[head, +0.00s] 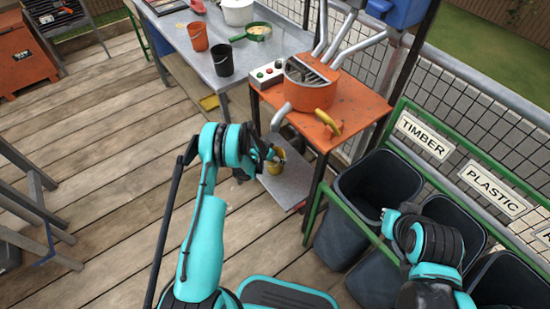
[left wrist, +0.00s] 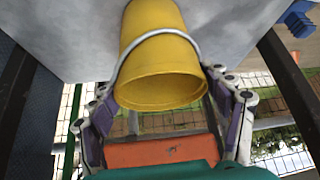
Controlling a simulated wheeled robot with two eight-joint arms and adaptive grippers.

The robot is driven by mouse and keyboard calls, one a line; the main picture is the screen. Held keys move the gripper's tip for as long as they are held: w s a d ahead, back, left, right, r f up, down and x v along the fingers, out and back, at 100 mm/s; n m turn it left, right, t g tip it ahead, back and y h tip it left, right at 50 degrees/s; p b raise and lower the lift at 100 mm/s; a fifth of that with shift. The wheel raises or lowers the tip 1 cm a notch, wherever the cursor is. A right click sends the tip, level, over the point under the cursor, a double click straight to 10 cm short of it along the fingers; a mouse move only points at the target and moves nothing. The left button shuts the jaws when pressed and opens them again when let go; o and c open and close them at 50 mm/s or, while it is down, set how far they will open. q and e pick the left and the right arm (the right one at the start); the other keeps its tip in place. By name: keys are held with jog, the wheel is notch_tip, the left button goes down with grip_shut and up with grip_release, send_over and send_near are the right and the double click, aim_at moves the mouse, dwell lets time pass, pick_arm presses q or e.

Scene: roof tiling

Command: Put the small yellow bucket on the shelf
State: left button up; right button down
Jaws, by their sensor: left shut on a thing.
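The small yellow bucket (left wrist: 160,50) fills the upper middle of the left wrist view, its rim towards the camera and its grey handle around it. It also shows partly in the head view (head: 274,169), over the grey lower shelf (head: 290,186) of the orange machine stand. My left gripper (head: 275,157) is shut on the bucket, with its fingers on both sides near the rim in the left wrist view (left wrist: 166,112). The grey shelf surface lies behind the bucket's base; I cannot tell whether they touch. My right arm is over the bins, its gripper hidden.
The orange stand (head: 362,112) overhangs the shelf, with its legs close by. Dark bins (head: 372,185) stand right. Open decking lies left.

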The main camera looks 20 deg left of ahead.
pick_arm(q)
jog(key=o, duration=1.4)
jog(key=shift+f, duration=0.1)
jog(key=s+r+n+p, duration=0.1)
jog(key=s+r, duration=0.4)
jog(key=r, duration=0.7)
jog(key=s+r+n+y+p, duration=0.15)
jog(key=s+r, duration=0.35)
jog(key=r, duration=0.6)
jog(key=s+r+p, duration=0.2)
jog(key=s+r, duration=0.3)
jog(key=r, duration=0.7)
jog(key=s+d+r+n, duration=0.1)
jog(key=s+r, duration=0.1)
jog(key=s, duration=0.5)
jog(key=s+d+r+y, duration=0.1)
jog(key=s+r, duration=0.2)
jog(key=s, duration=0.4)
jog(key=s+d+r+n+t, duration=0.1)
jog(key=s+r, duration=0.1)
jog(key=s, duration=0.6)
jog(key=shift+r+n, duration=0.35)
jog(key=shift+r, duration=0.05)
